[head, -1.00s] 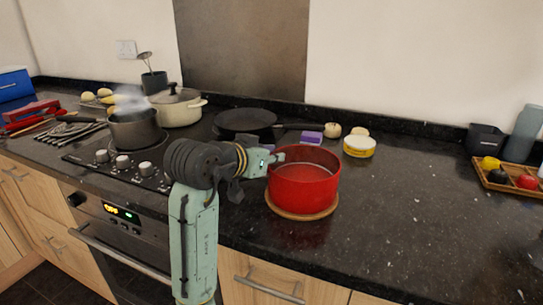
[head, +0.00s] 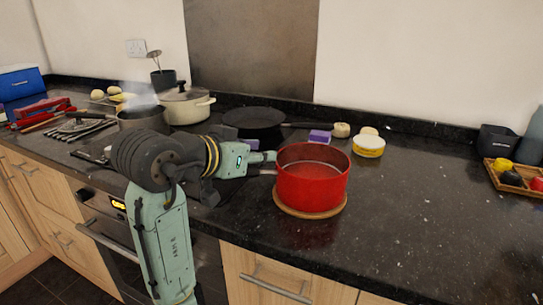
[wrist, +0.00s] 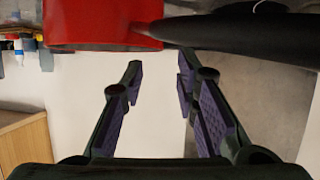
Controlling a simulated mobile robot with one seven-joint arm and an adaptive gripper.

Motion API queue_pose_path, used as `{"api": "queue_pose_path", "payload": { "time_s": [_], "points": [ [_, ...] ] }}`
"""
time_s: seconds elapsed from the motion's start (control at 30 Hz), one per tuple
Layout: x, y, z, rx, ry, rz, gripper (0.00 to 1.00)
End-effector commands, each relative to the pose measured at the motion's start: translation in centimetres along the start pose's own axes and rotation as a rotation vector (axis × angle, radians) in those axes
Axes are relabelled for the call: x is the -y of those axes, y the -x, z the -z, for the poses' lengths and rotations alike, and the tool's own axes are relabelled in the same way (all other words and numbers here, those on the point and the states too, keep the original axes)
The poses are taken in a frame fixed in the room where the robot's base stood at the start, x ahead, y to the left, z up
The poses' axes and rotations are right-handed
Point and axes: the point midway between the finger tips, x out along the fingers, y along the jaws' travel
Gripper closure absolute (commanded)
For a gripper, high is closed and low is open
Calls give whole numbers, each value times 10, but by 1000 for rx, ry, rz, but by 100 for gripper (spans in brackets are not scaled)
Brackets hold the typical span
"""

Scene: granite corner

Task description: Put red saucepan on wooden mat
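The red saucepan (head: 313,185) sits upright on the round wooden mat (head: 310,212) near the counter's front edge. The mat's rim shows around the pan's base. In the head view my gripper (head: 248,160) is just left of the pan, and my arm hides part of it. In the wrist view my gripper (wrist: 160,68) is open, with nothing between its two purple-padded fingers. The red pan (wrist: 100,25) and its dark handle (wrist: 240,32) lie beyond the fingertips, apparently clear of them.
A black frying pan (head: 253,122), a purple sponge (head: 319,137) and a yellow-white tub (head: 369,146) stand behind the saucepan. A cream pot (head: 188,106) and a steaming grey pot (head: 141,118) are at left. A fruit tray (head: 511,177) is far right. The right counter is mostly clear.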

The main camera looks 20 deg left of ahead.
Motion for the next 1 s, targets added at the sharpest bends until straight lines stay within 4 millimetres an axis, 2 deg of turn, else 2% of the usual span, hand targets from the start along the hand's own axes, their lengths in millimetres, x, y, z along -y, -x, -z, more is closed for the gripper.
{"api": "queue_pose_path", "payload": {
  "time_s": [0.1, 0.2, 0.47, 0.57, 0.67, 0.77, 0.8, 0.87, 0.9, 0.97, 1.0],
  "points": [
    [0, 18, 0, -1, -1, 1, 72],
    [0, 26, 0, -1, -2, 0, 72],
    [0, 31, 1, -6, 2, 2, 72],
    [6, 31, 12, -71, 17, 28, 72],
    [23, 38, 40, -249, 53, 111, 72],
    [57, 71, 78, -541, 90, 276, 72],
    [71, 93, 91, -669, 95, 361, 72],
    [89, 133, 103, -851, 83, 496, 72],
    [97, 164, 107, -964, 64, 594, 72],
    [102, 211, 106, -1123, 16, 744, 72],
    [100, 242, 102, -1217, -28, 846, 72]
  ]
}}
